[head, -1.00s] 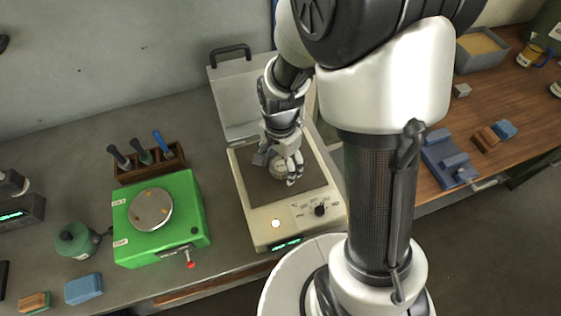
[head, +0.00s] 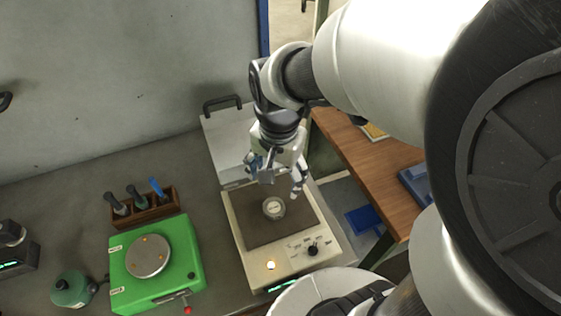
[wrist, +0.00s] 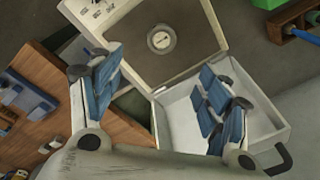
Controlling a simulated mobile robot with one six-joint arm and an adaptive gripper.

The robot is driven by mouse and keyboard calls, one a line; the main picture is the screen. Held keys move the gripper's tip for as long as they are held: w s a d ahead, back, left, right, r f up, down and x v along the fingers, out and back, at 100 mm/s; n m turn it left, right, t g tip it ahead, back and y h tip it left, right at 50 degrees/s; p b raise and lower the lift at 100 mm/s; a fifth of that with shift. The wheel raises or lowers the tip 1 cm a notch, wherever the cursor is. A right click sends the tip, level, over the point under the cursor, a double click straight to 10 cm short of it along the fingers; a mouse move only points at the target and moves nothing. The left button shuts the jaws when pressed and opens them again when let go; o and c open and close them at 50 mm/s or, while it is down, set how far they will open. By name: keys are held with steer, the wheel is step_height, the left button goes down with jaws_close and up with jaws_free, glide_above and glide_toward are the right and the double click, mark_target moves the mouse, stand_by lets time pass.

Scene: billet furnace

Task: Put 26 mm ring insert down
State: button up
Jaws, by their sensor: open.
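The ring insert (head: 273,208) is a small round pale metal piece with a light centre. It lies on the dark plate of a cream box-shaped device (head: 240,235) with its lid open. In the wrist view the ring insert (wrist: 161,39) sits near the middle of the dark plate (wrist: 185,25), apart from my fingers. My gripper (head: 278,182) is open and empty, raised above and behind the ring insert. Its blue-padded fingers also show wide apart in the wrist view (wrist: 160,95).
The device's raised lid (head: 222,145) stands behind the plate, close to my gripper. A green device with a round metal disc (head: 148,256) and a wooden tool rack (head: 140,212) stand to the left. A wooden bench (head: 370,160) lies to the right.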

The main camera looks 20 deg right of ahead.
steer(key=s+r+n+t, duration=0.3)
steer(key=s+r+n, duration=0.5)
steer(key=s, duration=0.3)
steer(key=shift+s+n, duration=0.35)
steer(key=shift+n, duration=0.35)
step_height(320, 180, down, 3)
steer(key=b, duration=0.2)
steer(key=shift+r+b, duration=0.2)
steer(key=shift+b, duration=0.2)
